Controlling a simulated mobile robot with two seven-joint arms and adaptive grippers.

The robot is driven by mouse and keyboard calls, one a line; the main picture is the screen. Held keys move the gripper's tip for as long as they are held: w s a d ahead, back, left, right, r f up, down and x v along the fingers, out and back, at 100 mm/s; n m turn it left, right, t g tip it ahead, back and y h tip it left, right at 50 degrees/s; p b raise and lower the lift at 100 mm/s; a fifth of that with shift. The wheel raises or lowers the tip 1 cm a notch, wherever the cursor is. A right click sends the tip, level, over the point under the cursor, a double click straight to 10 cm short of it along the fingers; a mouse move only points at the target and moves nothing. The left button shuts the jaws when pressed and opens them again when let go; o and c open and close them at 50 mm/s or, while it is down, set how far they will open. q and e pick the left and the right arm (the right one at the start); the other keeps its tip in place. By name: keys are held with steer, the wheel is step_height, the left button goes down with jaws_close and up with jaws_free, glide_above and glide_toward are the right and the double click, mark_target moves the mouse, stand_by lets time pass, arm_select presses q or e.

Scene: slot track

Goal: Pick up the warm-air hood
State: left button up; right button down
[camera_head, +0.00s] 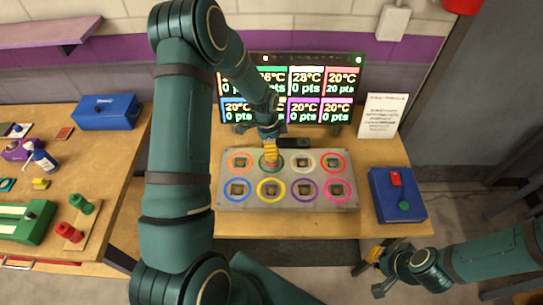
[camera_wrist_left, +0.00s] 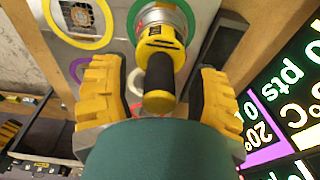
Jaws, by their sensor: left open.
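The warm-air hood (camera_wrist_left: 160,62) has a yellow body, a black grip end and a round metal base. It stands on a slot of the grey plate (camera_head: 315,205), in the back row, second from the left. In the head view the hood (camera_head: 270,155) is partly covered by my left arm. My left gripper (camera_wrist_left: 158,100) is open, with one yellow finger on each side of the hood's grip, apart from it. My right gripper (camera_head: 376,272) is low at the right, off the table's front edge; its finger gap is unclear.
Several coloured rings mark the plate's slots. A screen (camera_head: 305,88) with temperatures and points stands behind, beside a white sign (camera_head: 383,115). A blue box with red and green buttons (camera_head: 398,195) is right of the plate. A cluttered workbench (camera_head: 112,170) is at the left.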

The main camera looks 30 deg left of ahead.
arm_select(q)
steer(key=shift+f, duration=0.3)
steer(key=shift+c, duration=0.2)
jaws_close()
